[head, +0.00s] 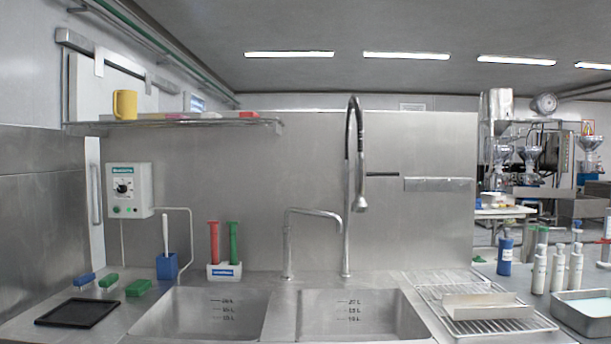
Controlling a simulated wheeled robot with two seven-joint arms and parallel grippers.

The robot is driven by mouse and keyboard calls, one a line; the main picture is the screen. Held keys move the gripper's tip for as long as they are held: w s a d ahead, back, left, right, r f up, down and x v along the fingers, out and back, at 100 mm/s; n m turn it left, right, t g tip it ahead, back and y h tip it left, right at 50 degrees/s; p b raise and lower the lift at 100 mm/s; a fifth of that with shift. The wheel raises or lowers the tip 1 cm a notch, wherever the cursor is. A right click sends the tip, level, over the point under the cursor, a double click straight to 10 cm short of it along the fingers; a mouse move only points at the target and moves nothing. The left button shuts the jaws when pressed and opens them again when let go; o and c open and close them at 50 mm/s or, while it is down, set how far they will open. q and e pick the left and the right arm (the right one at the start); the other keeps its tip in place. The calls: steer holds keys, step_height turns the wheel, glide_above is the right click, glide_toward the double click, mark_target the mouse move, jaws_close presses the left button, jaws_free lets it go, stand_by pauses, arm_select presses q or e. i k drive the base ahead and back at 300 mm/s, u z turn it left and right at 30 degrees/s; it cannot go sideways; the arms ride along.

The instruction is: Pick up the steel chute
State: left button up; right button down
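A steel chute (488,307), a long shallow metal channel, appears to be the piece lying on the wire drying rack (441,293) to the right of the sinks in the head view. It lies roughly level, its length running left to right. Nothing is touching it from above. Neither of my grippers shows in this view.
Two sink basins (270,306) lie left of the rack, with a tall tap (350,190) behind them. White bottles (557,268), a blue bottle (505,254) and a steel tray (590,312) stand right of the rack. Brushes (109,281) and a black mat (77,313) lie far left.

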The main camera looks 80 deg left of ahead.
mark_target(499, 304)
steer(key=u, duration=2.05)
steer(key=i, duration=1.5)
steer(key=u, duration=0.05)
